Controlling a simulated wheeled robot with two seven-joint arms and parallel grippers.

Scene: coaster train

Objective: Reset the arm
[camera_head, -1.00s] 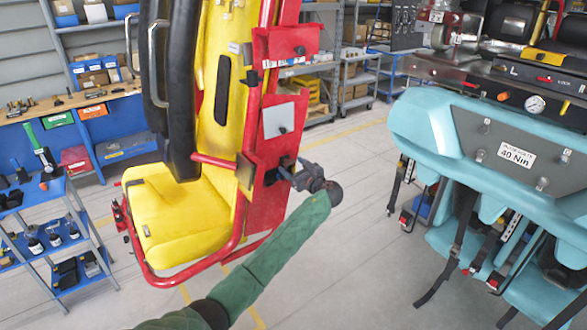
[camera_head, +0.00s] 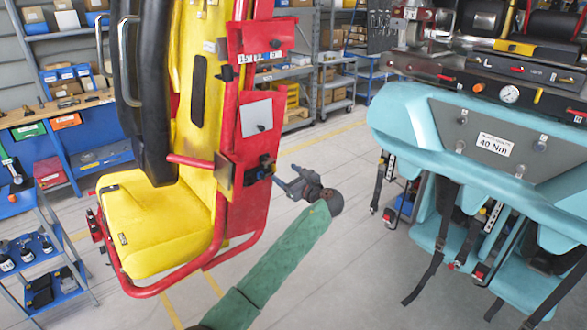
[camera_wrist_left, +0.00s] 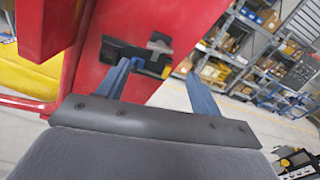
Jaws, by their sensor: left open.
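My left arm, in a green sleeve, reaches in from the bottom of the head view. Its gripper (camera_head: 283,184) is open and empty, just right of the red side panel (camera_head: 250,205) of a yellow seat (camera_head: 150,215). In the left wrist view its two blue fingers (camera_wrist_left: 160,90) stand apart. A dark latch block (camera_wrist_left: 138,56) on the red panel shows beyond the fingers, and it also appears in the head view (camera_head: 262,168). The gripper looks apart from the latch. My right gripper is not in view.
A teal coaster car (camera_head: 420,115) with hanging black straps fills the right. A blue tool cart (camera_head: 45,255) stands at the left. Shelves (camera_wrist_left: 240,60) line the back. The grey floor (camera_head: 345,260) between seat and car is clear.

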